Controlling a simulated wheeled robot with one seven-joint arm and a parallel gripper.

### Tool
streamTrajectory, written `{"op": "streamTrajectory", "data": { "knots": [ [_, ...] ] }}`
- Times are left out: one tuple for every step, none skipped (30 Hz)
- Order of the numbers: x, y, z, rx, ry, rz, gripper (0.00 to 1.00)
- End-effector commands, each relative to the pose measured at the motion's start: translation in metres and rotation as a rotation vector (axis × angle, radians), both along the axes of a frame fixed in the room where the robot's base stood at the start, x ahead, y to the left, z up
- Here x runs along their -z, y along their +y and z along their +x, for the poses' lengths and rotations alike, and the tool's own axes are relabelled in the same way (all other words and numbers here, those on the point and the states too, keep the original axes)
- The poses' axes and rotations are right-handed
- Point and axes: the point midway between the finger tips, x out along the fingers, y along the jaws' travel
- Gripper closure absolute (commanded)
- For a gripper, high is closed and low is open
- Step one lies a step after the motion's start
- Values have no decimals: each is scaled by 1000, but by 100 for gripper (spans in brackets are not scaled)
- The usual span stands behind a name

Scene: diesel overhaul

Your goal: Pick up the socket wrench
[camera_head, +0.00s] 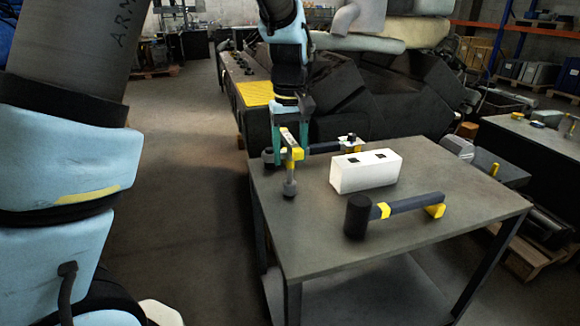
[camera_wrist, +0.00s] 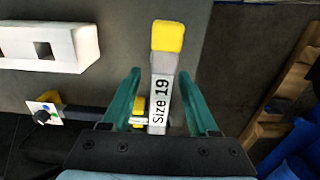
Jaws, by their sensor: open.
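In the head view the wrench (camera_head: 292,150) is at the left edge of the table. My gripper (camera_head: 290,148) is above that edge, with its teal fingers pointing down. In the wrist view my gripper (camera_wrist: 160,74) is open, with one finger on each side of the wrench. Gaps show between fingers and wrench on both sides. The lower part of the wrench is hidden by my gripper in the wrist view.
A white block (camera_head: 365,171) with dark square openings stands on the grey table (camera_head: 420,240). A black-headed mallet (camera_head: 395,208) with yellow bands lies in front. A small panel with a black knob (camera_wrist: 42,114) and a dark handle lie close behind the wrench. The table's front right is clear.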

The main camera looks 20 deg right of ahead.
Motion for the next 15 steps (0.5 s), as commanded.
{"op": "streamTrajectory", "data": {
  "knots": [
    [4, 0, 0, -1, 1, 1, 40],
    [5, 0, 0, -1, 1, 1, 40],
    [6, 0, 0, -1, 1, 0, 40],
    [7, 0, 0, -1, 1, 0, 40],
    [7, 0, 0, -1, 0, -1, 40],
    [7, 0, 0, -1, 0, -1, 40],
    [7, 0, 0, -1, 0, -1, 40],
    [7, 0, 0, -1, 0, -1, 40],
    [7, 0, 0, -1, 0, -1, 40],
    [7, 0, 0, -1, 0, -1, 43],
    [7, 0, 0, -1, 0, -1, 47],
    [7, 0, 0, -1, 0, -1, 51],
    [7, 0, 0, -1, 0, -1, 55],
    [7, 0, 0, -1, 0, -1, 58],
    [7, 0, 0, -1, 0, -1, 62]
  ]
}}
